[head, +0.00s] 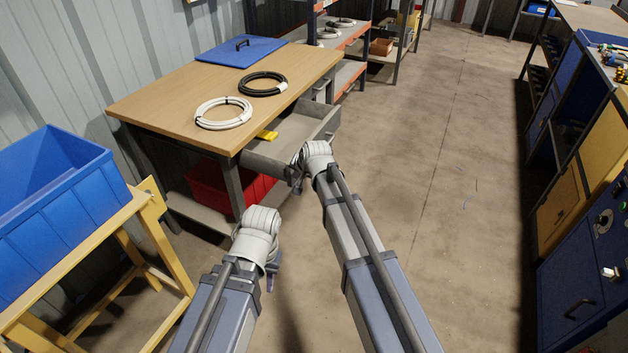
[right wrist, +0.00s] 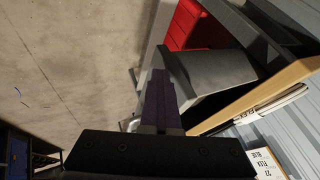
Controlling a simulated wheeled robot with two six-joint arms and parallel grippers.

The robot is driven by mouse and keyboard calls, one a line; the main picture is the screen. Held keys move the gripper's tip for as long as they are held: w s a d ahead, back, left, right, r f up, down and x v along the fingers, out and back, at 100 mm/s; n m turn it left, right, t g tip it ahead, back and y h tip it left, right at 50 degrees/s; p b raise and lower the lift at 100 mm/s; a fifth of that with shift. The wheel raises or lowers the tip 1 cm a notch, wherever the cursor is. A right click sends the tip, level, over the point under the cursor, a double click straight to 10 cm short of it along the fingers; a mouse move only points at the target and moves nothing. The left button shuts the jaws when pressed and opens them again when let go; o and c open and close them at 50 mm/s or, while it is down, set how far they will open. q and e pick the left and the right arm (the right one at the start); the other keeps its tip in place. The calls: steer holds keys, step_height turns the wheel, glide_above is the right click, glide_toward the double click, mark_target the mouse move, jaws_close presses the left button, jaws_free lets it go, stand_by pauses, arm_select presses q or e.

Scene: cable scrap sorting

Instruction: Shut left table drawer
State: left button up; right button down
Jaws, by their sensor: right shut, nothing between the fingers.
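The left table's grey drawer (head: 264,165) stands pulled out from under the right edge of the wooden table top (head: 165,105), and its inside shows from above. My right gripper (head: 297,183) is shut and empty at the drawer's near front corner. In the right wrist view its shut fingers (right wrist: 158,85) point at the grey drawer (right wrist: 212,78); I cannot tell whether they touch it. My left gripper (head: 273,273) hangs lower, in front of the table and apart from the drawer. Its fingers are mostly hidden behind its wrist.
A yellow object (head: 267,135) lies in the drawer. A white coil (head: 223,113), a black coil (head: 263,84) and a blue lid (head: 242,52) lie on the table. A red crate (head: 207,188) is underneath. A blue bin (head: 60,210) stands left on a yellow stand. The floor to the right is clear.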

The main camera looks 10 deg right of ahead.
mark_target(254, 162)
steer(key=w+a, duration=0.3)
steer(key=a, duration=0.1)
steer(key=w+a, duration=0.3)
steer(key=a, duration=0.2)
steer(key=w+a, duration=0.3)
steer(key=a, duration=0.1)
steer(key=shift+w+a, duration=0.1)
steer(key=shift+a, duration=0.15)
steer(key=shift+d, duration=0.1)
